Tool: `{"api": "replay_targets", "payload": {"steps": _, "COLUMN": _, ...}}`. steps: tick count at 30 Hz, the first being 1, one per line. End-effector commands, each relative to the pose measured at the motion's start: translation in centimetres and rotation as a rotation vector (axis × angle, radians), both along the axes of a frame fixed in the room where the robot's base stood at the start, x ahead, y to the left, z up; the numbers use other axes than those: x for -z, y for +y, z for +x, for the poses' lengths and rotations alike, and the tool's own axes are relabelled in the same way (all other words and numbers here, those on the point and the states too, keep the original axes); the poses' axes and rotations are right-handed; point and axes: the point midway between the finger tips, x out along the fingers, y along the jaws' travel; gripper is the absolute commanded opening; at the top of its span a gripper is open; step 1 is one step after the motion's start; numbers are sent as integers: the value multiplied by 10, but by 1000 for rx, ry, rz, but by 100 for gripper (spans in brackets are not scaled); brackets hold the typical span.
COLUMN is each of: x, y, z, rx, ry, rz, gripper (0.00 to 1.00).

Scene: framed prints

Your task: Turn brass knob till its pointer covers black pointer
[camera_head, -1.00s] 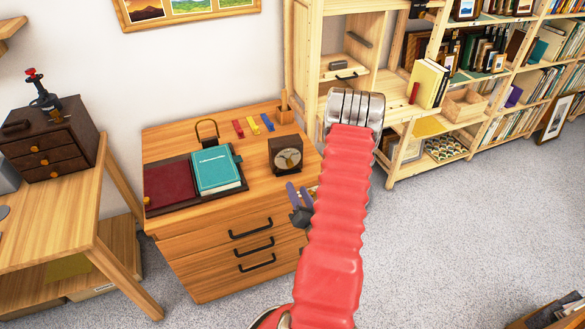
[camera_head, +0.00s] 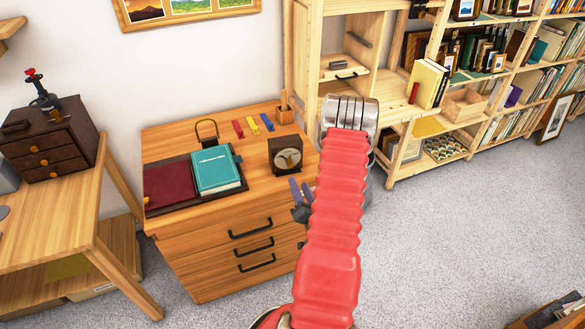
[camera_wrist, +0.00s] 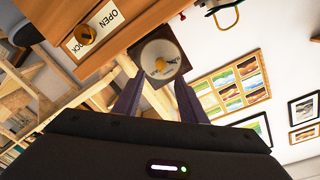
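A dark square box with a round pale dial (camera_head: 288,159) stands on the right part of the wooden cabinet top. In the wrist view the dial (camera_wrist: 160,57) faces me, with a small brass knob (camera_wrist: 160,65) near its centre. Dark marks lie around the knob, but the pointers are too small to tell apart. My gripper (camera_head: 301,188) is just in front of the box, beyond the cabinet's front edge. In the wrist view its two purple fingers (camera_wrist: 157,92) are apart with nothing between them. They point towards the dial and do not appear to touch the knob.
A teal book (camera_head: 217,170) and a dark red book (camera_head: 169,184) lie left of the box. In the wrist view, an OPEN/LOCK plate (camera_wrist: 92,32) with a brass knob is at upper left.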

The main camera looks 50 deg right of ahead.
Motion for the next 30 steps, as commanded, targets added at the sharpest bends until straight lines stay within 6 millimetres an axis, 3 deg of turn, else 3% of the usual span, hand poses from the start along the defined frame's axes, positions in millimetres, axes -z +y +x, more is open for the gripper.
{"api": "replay_targets", "payload": {"steps": 18, "x": 0, "y": -53, "z": 73, "rx": -2, "ry": 0, "rz": -1, "gripper": 38}}
{"api": "replay_targets", "payload": {"steps": 30, "x": 0, "y": -59, "z": 80, "rx": -1, "ry": 0, "rz": 1, "gripper": 38}}
